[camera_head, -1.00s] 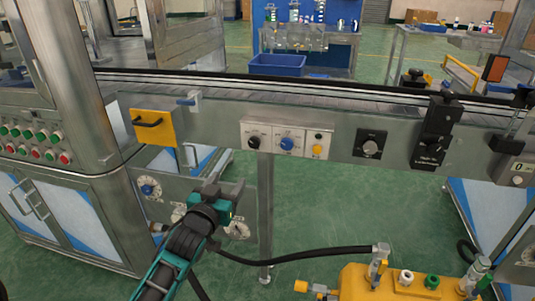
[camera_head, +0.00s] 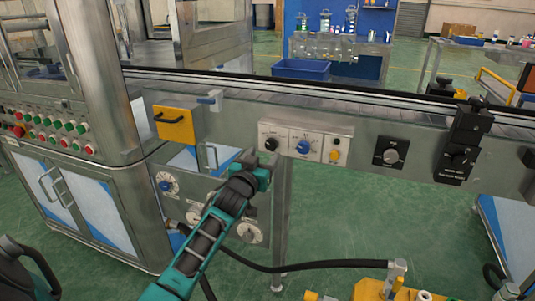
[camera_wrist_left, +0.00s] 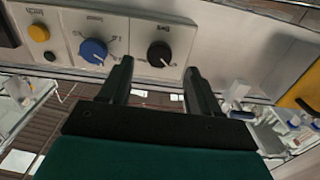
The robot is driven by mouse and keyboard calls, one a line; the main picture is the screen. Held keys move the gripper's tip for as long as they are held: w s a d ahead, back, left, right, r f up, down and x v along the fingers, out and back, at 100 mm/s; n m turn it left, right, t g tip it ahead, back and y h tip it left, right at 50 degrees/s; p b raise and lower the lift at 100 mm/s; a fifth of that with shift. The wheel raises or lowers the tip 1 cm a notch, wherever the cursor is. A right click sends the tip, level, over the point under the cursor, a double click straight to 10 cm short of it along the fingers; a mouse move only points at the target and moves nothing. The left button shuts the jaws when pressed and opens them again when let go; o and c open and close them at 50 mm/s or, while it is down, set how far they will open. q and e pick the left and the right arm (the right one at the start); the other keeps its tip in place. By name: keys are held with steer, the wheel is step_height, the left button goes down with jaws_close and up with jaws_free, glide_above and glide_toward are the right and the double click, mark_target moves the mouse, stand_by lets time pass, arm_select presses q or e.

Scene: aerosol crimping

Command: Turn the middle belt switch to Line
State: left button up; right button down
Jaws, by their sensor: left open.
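A light control panel on the conveyor's front holds a black knob (camera_head: 270,144), a blue knob (camera_head: 303,146) in the middle and a yellow button (camera_head: 335,155). In the left wrist view the blue knob (camera_wrist_left: 93,51) and black knob (camera_wrist_left: 159,54) appear upside down with the yellow button (camera_wrist_left: 39,33). The labels are too small to read. My left gripper (camera_head: 262,168) is just below and in front of the panel's left end. In the left wrist view its fingers (camera_wrist_left: 158,70) are apart and empty, pointing toward the black knob, with no contact visible. My right gripper is not in view.
A yellow box with a handle (camera_head: 174,124) sticks out left of the panel. Another knob (camera_head: 391,156) and black switch boxes (camera_head: 465,140) are to the right. Round dials (camera_head: 250,232) are on the lower plate. A black hose (camera_head: 310,266) runs below.

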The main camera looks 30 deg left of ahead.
mark_target(270, 146)
arm_select(q)
steer(key=shift+b+x, duration=0.35)
steer(key=shift+x, duration=1.75)
steer(key=c, duration=1)
steer(key=shift+c, duration=0.2)
